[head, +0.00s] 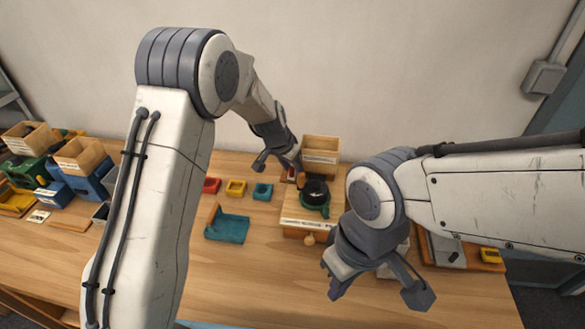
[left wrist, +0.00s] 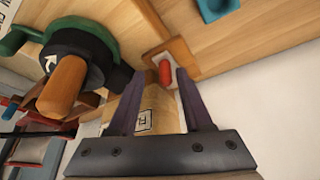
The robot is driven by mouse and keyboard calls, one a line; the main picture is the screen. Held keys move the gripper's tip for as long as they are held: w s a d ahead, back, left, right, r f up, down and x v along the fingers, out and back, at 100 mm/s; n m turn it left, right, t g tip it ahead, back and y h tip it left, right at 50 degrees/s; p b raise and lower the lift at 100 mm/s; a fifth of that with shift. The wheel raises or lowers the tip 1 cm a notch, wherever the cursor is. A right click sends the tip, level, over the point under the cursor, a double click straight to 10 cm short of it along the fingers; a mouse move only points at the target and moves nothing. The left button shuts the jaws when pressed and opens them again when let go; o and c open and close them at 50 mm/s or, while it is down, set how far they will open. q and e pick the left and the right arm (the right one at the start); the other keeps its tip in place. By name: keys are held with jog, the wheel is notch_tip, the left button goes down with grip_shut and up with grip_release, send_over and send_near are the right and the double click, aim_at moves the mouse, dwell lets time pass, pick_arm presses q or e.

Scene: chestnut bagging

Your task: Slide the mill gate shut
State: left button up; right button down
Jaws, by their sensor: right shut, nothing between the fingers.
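The mill has a black drum with a green body (head: 316,191) on a wooden base, with a wooden hopper box (head: 321,150) behind it. In the left wrist view the drum (left wrist: 88,52) carries a wooden handle (left wrist: 63,88). A small red knob (left wrist: 165,72), apparently the gate's, stands on a pale wood-edged plate beside the mill. My left gripper (head: 276,161) is at the mill's left side. In the left wrist view its fingers (left wrist: 160,78) are apart, with the red knob showing between their tips; contact cannot be told. My right gripper (head: 378,290) is shut and empty, in front and right of the mill.
Red, yellow and teal small trays (head: 236,188) lie left of the mill, with a larger teal scoop-like tray (head: 228,226) nearer. Wooden boxes (head: 80,155) and coloured bins crowd the far left. A grey board (head: 447,250) lies at the right. The wall is close behind.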

pick_arm(q)
jog(key=shift+a, duration=0.15)
jog(key=shift+a+r, duration=0.1)
jog(key=shift+r, duration=0.2)
jog(key=b+v, duration=0.2)
jog(key=v, duration=0.7)
jog(key=shift+s+r, duration=0.25)
jog(key=shift+r, duration=0.1)
jog(key=s+d+r+g, duration=0.1)
jog(key=s+d, duration=0.2)
jog(key=s, duration=0.5)
jog(key=s+d+r+g, duration=0.1)
jog(key=s+d, duration=0.2)
jog(key=s, duration=0.4)
jog(key=s+a+f+m+g+y, duration=0.1)
jog(key=s+a+f, duration=0.1)
jog(key=s, duration=1.6)
jog(key=shift+s+g, duration=0.25)
jog(key=shift+g, duration=0.05)
